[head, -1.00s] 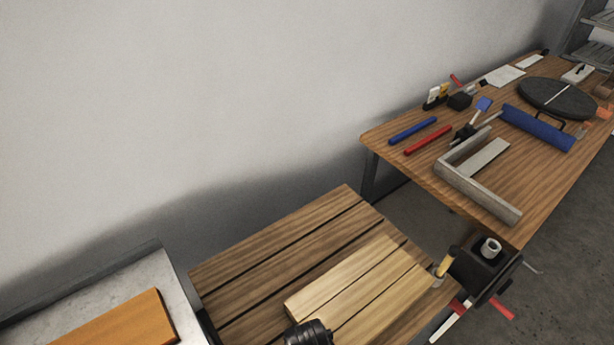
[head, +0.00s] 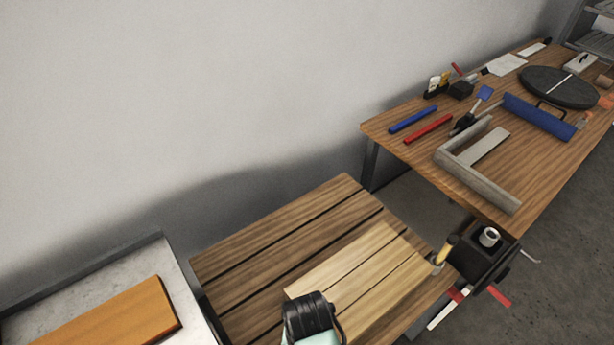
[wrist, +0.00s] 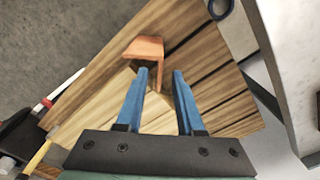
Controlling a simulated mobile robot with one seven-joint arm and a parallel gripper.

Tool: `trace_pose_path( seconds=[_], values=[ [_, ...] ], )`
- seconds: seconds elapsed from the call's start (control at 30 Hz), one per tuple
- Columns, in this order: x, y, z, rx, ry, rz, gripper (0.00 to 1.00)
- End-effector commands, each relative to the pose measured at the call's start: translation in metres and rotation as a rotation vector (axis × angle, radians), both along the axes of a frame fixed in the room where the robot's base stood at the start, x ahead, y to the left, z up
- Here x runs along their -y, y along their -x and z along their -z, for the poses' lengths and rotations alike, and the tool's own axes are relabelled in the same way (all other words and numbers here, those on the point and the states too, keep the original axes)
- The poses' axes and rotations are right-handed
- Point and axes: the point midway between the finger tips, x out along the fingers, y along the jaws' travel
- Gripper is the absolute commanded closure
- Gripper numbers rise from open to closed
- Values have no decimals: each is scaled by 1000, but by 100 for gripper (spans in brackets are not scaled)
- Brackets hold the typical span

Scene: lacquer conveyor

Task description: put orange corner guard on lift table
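The orange corner guard (wrist: 144,47) lies on the slatted wooden table top (wrist: 222,92) in the wrist view. It is an angled piece, and one flange reaches down the picture toward the space between my fingers. My gripper (wrist: 161,72) is open, with its blue fingers pointing at the guard and apart from each other. I cannot tell if either finger touches it. In the head view the slatted table (head: 270,248) shows, but I do not make out the guard or my fingertips there. Neither view clearly shows which surface is the lift table.
A grey-topped table (head: 95,270) with an orange-brown board (head: 105,318) stands at the left. A pale slatted panel (head: 350,275) lies on the slatted table. A black device (head: 487,248) with red handles is at its right. A cluttered workbench (head: 440,170) stands behind right.

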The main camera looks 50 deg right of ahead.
Motion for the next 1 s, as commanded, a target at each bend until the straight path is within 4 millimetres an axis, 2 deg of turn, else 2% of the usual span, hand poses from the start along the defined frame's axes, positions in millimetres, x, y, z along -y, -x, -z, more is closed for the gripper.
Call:
trace_pose_path(
  seconds=[0.1, 0.3, 0.43, 0.67, 0.73, 0.77, 0.87, 0.97, 1.0],
  values=[
    [1, -1, -27, 5, 2, 1, 63],
    [0, -1, -55, 3, 1, 1, 63],
    [0, 0, -62, 0, 0, 1, 63],
    [0, 0, -63, 0, 0, 0, 63],
    [0, -8, -67, 24, 10, -11, 63],
    [1, -15, -71, 47, 21, -22, 63],
    [2, -59, -98, 191, 87, -89, 63],
    [-2, -126, -154, 427, 201, -195, 63],
    [-6, -153, -184, 537, 257, -240, 63]
  ],
)
